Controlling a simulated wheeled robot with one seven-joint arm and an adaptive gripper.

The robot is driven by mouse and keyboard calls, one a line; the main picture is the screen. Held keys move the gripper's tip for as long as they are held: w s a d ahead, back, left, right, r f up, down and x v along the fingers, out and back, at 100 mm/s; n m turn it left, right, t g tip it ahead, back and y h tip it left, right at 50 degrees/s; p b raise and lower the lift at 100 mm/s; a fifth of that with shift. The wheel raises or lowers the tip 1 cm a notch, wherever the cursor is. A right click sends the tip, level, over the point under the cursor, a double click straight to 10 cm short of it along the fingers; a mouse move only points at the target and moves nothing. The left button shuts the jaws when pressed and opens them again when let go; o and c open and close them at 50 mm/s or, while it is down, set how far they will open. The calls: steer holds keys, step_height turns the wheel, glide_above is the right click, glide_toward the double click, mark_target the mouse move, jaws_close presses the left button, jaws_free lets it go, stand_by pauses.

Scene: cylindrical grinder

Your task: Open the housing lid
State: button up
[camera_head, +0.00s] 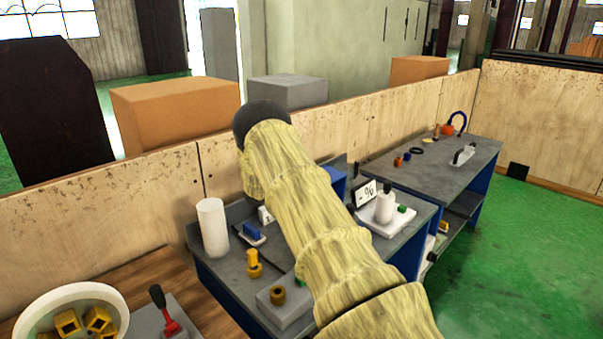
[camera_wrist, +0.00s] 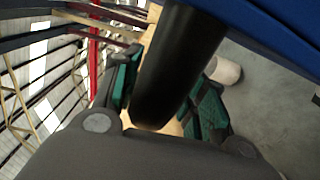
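A blue surface (camera_wrist: 285,25), perhaps the housing lid, fills the upper right of the wrist view. A thick black handle-like bar (camera_wrist: 178,65) runs down from beside it. My gripper (camera_wrist: 165,95) has its green-padded fingers on either side of this bar. The fingers stand apart, but whether both pads press on the bar I cannot tell. In the head view my arm hides the gripper and most of the grinder. A blue part (camera_head: 338,183) shows just right of the arm, over the dark workbench (camera_head: 230,270).
A white cylinder (camera_head: 212,228) stands on the bench left of my arm, near a blue block (camera_head: 252,231) and yellow parts (camera_head: 253,264). A white bowl (camera_head: 30,318) holds several yellow pieces. A percent-sign display (camera_head: 366,192) and white scale (camera_head: 385,218) are right. A wooden wall (camera_head: 150,195) runs behind.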

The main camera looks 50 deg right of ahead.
steer(key=shift+w+a+r, duration=0.1)
steer(key=shift+a+r, duration=0.05)
steer(key=shift+r, duration=0.1)
steer(key=w+a, duration=0.1)
steer(key=a, duration=1)
steer(key=shift+a, duration=0.3)
